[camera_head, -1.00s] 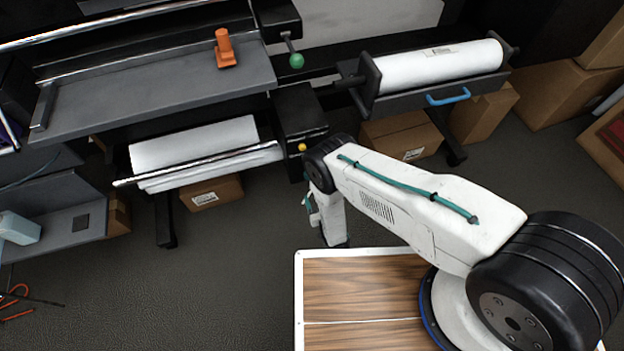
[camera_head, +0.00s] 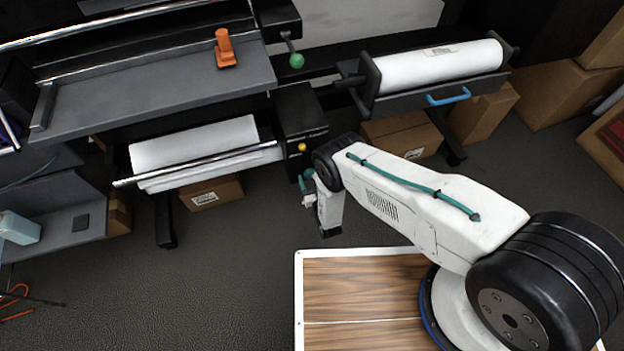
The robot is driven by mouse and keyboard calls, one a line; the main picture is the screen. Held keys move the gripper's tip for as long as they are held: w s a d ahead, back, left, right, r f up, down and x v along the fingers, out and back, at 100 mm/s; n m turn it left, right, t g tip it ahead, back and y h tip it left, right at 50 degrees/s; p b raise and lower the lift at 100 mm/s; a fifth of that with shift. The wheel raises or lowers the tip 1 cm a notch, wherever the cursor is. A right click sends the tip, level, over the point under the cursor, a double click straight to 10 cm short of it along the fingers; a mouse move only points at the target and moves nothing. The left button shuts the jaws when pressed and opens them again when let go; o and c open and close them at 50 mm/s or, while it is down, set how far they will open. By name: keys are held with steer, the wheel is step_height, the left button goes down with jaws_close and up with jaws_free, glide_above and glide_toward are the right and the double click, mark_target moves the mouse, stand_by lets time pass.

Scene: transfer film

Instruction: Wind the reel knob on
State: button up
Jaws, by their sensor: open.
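The film machine has a dark box (camera_head: 300,108) with a small yellow knob (camera_head: 302,147) on its front. A lever with a green ball (camera_head: 296,60) stands above that box. A white film roll (camera_head: 435,65) sits in a black cradle at the right, with a dark stub (camera_head: 349,81) at its left end. I cannot tell which of these is the reel knob. My arm reaches from the lower right, and its outer part hangs just below and right of the yellow knob, apart from it in the picture. My gripper's fingers are not visible.
An orange tool (camera_head: 226,52) stands on the grey machine bed (camera_head: 150,95). A white sheet roll (camera_head: 195,148) hangs below, behind a metal bar. Cardboard boxes (camera_head: 405,132) stand under and beside the machine. A wood-topped, white-edged surface (camera_head: 360,285) is beneath my arm. Floor is clear at left centre.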

steer(key=c, duration=1)
steer(key=shift+m, duration=0.3)
steer(key=m, duration=0.3)
steer(key=shift+m, duration=1.9)
steer(key=o, duration=1)
